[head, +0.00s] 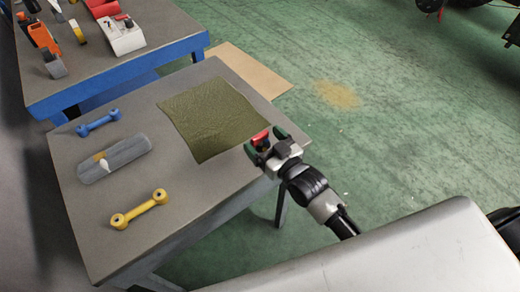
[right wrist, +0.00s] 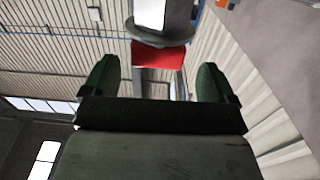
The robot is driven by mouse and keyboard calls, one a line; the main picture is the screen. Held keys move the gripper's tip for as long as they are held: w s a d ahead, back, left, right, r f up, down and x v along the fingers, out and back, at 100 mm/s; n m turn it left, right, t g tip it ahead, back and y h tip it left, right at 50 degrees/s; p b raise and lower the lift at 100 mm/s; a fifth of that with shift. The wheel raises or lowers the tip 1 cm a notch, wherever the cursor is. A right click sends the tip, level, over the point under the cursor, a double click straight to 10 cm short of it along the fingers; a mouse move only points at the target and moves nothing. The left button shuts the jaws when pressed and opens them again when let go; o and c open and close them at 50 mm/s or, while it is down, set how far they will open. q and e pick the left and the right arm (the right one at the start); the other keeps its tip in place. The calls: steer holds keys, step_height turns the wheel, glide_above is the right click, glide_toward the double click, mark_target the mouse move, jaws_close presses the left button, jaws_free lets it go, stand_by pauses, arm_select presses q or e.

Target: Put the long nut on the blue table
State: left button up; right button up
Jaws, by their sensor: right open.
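The blue table (head: 100,68) stands at the upper left of the head view, with a grey top and blue edges. I cannot tell for sure which thing is the long nut. A blue bar with knobbed ends (head: 98,123), a grey long piece (head: 125,153) and a yellow bar with ringed ends (head: 139,209) lie on the nearer grey table. My right gripper (head: 266,138) is open near that table's right edge, beside the olive cloth. A red piece shows between its fingers, also in the right wrist view (right wrist: 158,56); contact is unclear. My left gripper is not in view.
The nearer grey table (head: 85,245) has bare room around the bars. An olive cloth (head: 212,118) lies at its right. Orange tools (head: 42,36) and a white box (head: 121,36) stand on the blue table. A pale surface (head: 400,255) is at the lower right.

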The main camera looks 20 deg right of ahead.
steer(key=x, duration=0.4)
steer(key=shift+w+d+f, duration=0.1)
steer(key=shift+w+f, duration=0.1)
steer(key=shift+w, duration=0.1)
steer(key=shift+s, duration=0.1)
steer(key=shift+c, duration=0.3)
steer(key=shift+r, duration=0.1)
steer(key=c, duration=1.6)
